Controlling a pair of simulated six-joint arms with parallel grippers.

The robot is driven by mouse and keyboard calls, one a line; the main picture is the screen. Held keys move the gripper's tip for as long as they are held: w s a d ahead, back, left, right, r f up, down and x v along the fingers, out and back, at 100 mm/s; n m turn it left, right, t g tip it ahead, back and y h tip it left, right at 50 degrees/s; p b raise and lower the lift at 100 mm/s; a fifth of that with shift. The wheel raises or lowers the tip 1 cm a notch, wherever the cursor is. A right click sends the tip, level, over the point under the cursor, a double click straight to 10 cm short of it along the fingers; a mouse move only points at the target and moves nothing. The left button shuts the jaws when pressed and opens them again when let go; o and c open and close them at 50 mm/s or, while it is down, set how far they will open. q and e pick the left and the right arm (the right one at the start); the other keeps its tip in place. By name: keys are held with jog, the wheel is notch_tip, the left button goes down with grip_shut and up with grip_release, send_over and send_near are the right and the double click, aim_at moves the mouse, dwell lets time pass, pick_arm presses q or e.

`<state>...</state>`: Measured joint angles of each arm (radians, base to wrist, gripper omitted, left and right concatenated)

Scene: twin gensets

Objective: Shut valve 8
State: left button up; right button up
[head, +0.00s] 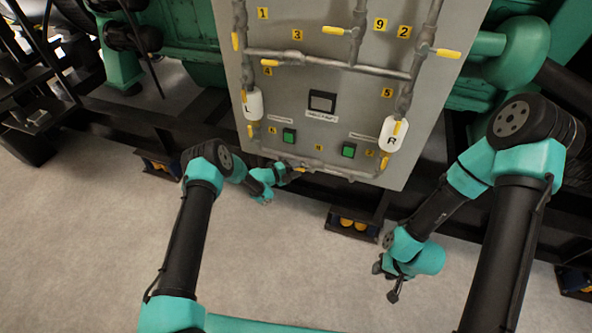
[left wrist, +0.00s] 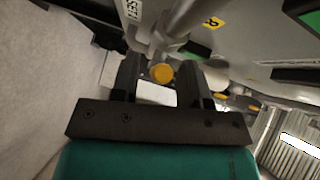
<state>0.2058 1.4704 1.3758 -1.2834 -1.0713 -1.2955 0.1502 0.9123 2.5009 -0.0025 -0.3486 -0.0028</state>
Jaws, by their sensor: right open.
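The yellow plate for valve 8 (head: 319,147) is low in the middle of the grey panel, above the bottom pipe. A small yellow valve handle (head: 299,169) shows on that pipe beside my left gripper (head: 287,171). In the left wrist view, a yellow handle end (left wrist: 162,74) appears between the two dark fingers, with a gap on each side. The left gripper is open there; the handle's depth between the fingers is hard to judge. A yellow number plate (left wrist: 213,22) shows beyond it. My right gripper (head: 389,280) is open and empty, low over the floor.
The grey panel (head: 290,95) carries pipes, other yellow handles, a small display (head: 322,102), green buttons (head: 289,136) and white L and R tanks (head: 394,134). Green machinery flanks it.

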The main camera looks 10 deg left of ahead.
pick_arm(q)
grip_shut()
